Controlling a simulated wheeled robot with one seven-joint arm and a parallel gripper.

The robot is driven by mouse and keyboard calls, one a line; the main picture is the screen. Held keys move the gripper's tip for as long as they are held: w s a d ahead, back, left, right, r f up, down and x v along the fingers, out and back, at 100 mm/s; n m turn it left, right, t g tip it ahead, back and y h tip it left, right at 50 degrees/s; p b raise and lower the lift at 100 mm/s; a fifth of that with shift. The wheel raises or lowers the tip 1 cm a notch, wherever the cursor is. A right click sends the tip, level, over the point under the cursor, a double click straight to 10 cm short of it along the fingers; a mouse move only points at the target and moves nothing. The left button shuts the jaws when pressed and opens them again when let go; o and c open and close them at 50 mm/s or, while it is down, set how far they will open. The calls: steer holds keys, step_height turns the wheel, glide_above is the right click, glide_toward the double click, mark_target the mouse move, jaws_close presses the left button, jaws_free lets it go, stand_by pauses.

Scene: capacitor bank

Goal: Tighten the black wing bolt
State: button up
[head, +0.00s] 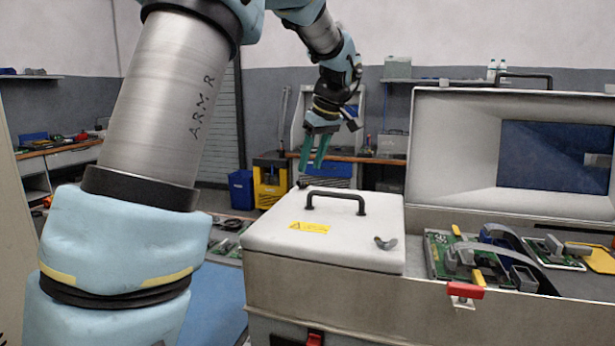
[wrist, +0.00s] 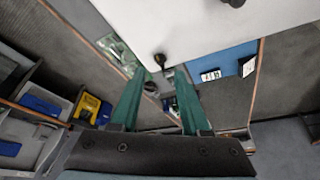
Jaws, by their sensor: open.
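A small black wing bolt (head: 303,183) sits at the far left corner of the white lid (head: 275,222), partly hard to make out. In the wrist view the black bolt (wrist: 160,60) stands at the lid's corner, between and just past the fingertips. My gripper (head: 312,168) has green fingers pointing down, above that corner in the head view. In the wrist view my gripper (wrist: 158,73) is open and holds nothing. I cannot tell whether the fingers touch the bolt.
A grey wing bolt (head: 386,243) is at the lid's right side. A black handle (head: 336,198) rises from the lid's middle. To the right is an open raised cover (head: 455,150) with circuit boards (head: 450,258) below it. A yellow bin (head: 270,186) stands behind.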

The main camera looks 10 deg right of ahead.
mark_target(303, 185)
steer(key=shift+p+x, duration=0.35)
steer(key=shift+x, duration=2.2)
jaws_close()
